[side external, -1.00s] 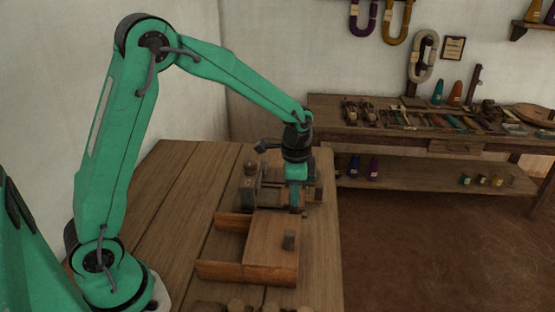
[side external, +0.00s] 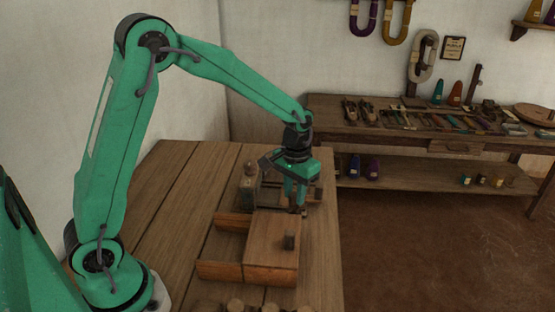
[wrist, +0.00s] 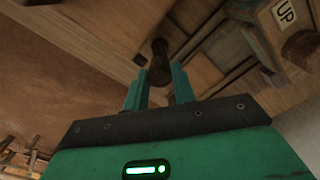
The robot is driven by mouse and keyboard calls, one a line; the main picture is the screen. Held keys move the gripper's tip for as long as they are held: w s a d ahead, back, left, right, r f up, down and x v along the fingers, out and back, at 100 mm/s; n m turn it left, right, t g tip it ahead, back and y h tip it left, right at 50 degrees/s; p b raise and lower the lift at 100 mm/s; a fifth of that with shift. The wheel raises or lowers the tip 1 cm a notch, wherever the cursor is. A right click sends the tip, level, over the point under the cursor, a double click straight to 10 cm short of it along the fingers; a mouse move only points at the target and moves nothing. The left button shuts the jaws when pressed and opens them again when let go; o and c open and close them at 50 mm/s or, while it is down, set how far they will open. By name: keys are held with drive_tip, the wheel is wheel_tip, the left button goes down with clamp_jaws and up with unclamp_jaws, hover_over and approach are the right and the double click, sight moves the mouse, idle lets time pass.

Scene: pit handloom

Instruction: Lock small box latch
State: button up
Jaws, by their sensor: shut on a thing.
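My gripper (side external: 297,208) points down at the right end of a low wooden fixture (side external: 268,194), behind an open-topped wooden box (side external: 222,270). In the wrist view its two green fingers (wrist: 159,78) close around a dark, round-ended wooden peg (wrist: 159,60), which appears to be the latch handle. The peg stands against a wooden surface. The fingers hide part of the fixture in the side view, so I cannot tell whether the latch is locked.
A wooden bottle-shaped piece (side external: 249,187) stands left of the gripper. A tool bench (side external: 440,125) is at the back right. The left tabletop is clear.

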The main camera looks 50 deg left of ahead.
sight(295, 194)
drive_tip(key=n, duration=0.3)
drive_tip(key=shift+n, duration=2.2)
drive_tip(key=o, duration=1)
drive_tip(key=shift+r, duration=3.9)
drive_tip(key=shift+r, duration=0.1)
